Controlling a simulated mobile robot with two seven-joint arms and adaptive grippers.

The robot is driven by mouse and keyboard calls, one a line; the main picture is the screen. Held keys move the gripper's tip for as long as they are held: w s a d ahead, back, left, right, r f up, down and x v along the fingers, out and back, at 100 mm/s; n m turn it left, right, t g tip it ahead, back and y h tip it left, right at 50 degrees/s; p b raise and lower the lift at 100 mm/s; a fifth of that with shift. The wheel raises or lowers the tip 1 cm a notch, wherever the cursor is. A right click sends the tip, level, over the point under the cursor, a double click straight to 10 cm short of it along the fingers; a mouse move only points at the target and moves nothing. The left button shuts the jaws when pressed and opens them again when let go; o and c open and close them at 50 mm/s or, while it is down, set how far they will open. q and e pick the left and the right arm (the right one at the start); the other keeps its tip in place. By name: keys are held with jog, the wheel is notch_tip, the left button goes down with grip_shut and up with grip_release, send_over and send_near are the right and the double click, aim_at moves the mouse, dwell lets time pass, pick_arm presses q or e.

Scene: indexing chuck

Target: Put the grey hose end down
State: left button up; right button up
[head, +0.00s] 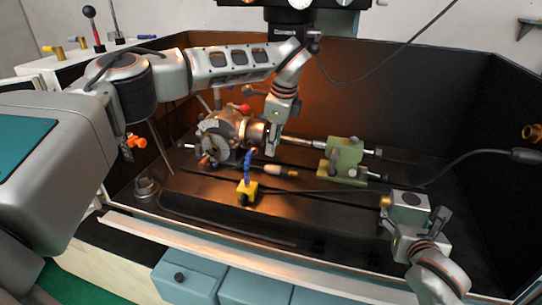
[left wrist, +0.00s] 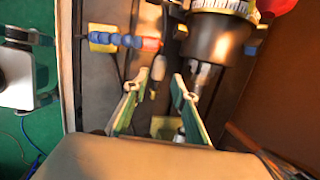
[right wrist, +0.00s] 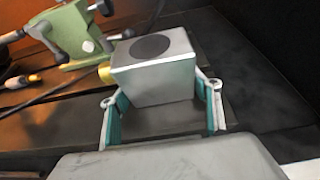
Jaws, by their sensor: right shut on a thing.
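My right gripper (head: 413,217) is shut on this block. In the right wrist view the block (right wrist: 155,80) sits between the two fingers. It is over the right front part of the machine bed; whether it touches the surface I cannot tell. My left gripper (head: 271,148) is open and empty in front of the chuck (head: 222,135). Its fingers stand apart in the left wrist view (left wrist: 156,88).
A green tailstock (head: 343,160) stands behind and left of the block. A yellow base (head: 247,192) with a blue segmented hose (head: 249,166) and an orange-ended tool (head: 290,172) lie on the bed.

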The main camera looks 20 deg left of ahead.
pick_arm(q)
jog(key=shift+v, duration=1.2)
pick_arm(e)
jog(key=shift+f, duration=0.25)
jog(key=o, duration=1.3)
jog(key=shift+r, duration=0.1)
jog(key=shift+s+r, duration=0.1)
jog(key=v, duration=1.1)
jog(key=shift+s+r, duration=0.15)
jog(key=shift+s, duration=0.2)
